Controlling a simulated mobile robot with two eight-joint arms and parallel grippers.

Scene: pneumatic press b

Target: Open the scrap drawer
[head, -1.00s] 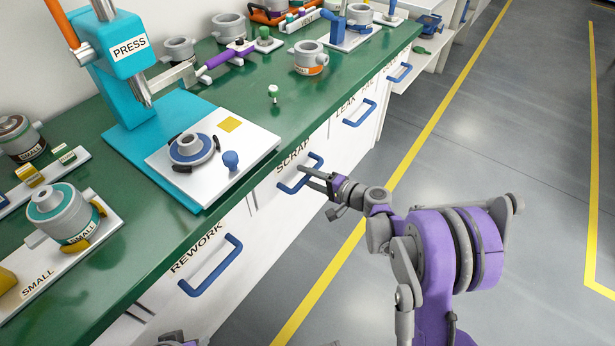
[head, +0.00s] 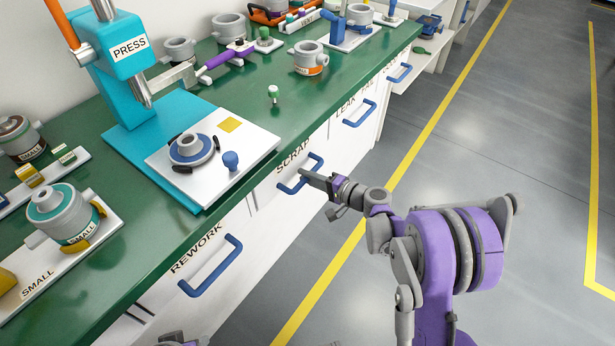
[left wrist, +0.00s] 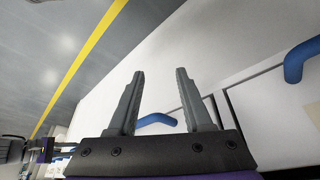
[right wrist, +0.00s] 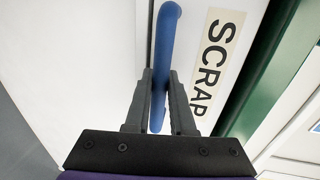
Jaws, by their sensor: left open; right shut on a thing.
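The scrap drawer has a white front with a SCRAP label (right wrist: 215,62) and a blue bar handle (head: 290,188). In the head view the drawer looks flush or nearly flush with the bench front. My right gripper (head: 306,176) is at the handle, coming from the aisle side. In the right wrist view its fingers (right wrist: 158,88) are shut on the blue handle (right wrist: 164,40), one on each side. My left gripper (left wrist: 158,80) is open and empty in the left wrist view, near the white bench front. In the head view only a bit of the left arm shows at the bottom edge.
The REWORK drawer handle (head: 212,268) is nearer, to the lower left. Another blue handle (head: 360,113) is farther along. The green bench top (head: 250,110) carries the press (head: 125,65) and several fixtures. The grey floor (head: 500,130) beside the bench is clear.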

